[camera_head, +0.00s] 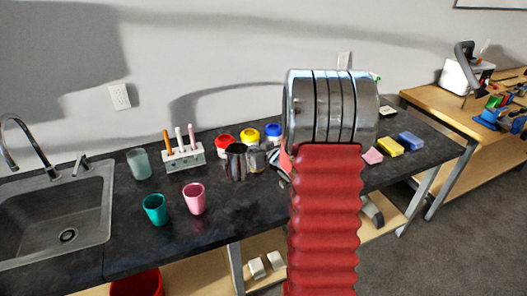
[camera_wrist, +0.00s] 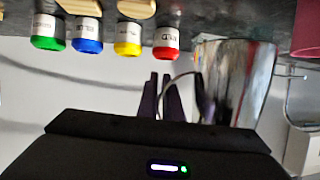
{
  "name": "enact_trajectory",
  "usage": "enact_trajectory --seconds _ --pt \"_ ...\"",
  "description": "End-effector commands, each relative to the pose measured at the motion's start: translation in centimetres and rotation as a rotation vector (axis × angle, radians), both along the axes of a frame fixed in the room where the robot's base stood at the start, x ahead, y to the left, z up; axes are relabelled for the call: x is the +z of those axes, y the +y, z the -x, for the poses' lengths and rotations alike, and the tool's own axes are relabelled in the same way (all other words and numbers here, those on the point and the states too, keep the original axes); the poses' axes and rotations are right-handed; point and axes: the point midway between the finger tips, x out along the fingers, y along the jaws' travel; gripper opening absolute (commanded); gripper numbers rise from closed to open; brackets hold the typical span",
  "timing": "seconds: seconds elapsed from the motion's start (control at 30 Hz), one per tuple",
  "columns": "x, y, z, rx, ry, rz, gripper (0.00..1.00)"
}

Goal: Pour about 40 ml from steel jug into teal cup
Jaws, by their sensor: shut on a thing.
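The steel jug (camera_head: 236,163) is upright at the middle of the dark worktop, in front of the paint pots. In the wrist view, which is upside down, the jug (camera_wrist: 235,80) is large beside my gripper (camera_wrist: 162,95), whose dark fingers are shut on its thin handle. In the head view my arm hides most of the gripper. The teal cup (camera_head: 155,209) stands upright to the left of the jug, nearer the front edge. I cannot see the liquid level in the jug or cup, nor whether the jug touches the worktop.
A pink cup (camera_head: 194,198) stands between the teal cup and the jug. A pen rack (camera_head: 184,158) and a frosted glass (camera_head: 139,163) are behind. Paint pots (camera_head: 249,137) stand behind the jug. The sink (camera_head: 55,220) is at the left. Sponges (camera_head: 389,146) lie at the right.

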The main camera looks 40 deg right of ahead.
Motion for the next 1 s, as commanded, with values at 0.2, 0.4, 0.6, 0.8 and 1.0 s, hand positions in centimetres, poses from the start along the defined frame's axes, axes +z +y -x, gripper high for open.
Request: enact_trajectory --seconds 0.2,0.4,0.6,0.8,1.0 --pt "0.9 4.7 -1.9 0.023 -0.002 0.001 0.0" --pt "1.4 8.8 -3.1 0.039 -0.003 0.001 0.0" --pt "1.9 12.9 -3.8 0.055 -0.003 0.0 0.0" --pt "2.2 17.1 -4.2 0.072 -0.003 0.0 0.0" --pt "2.5 21.1 -4.1 0.088 -0.002 -0.001 0.0"
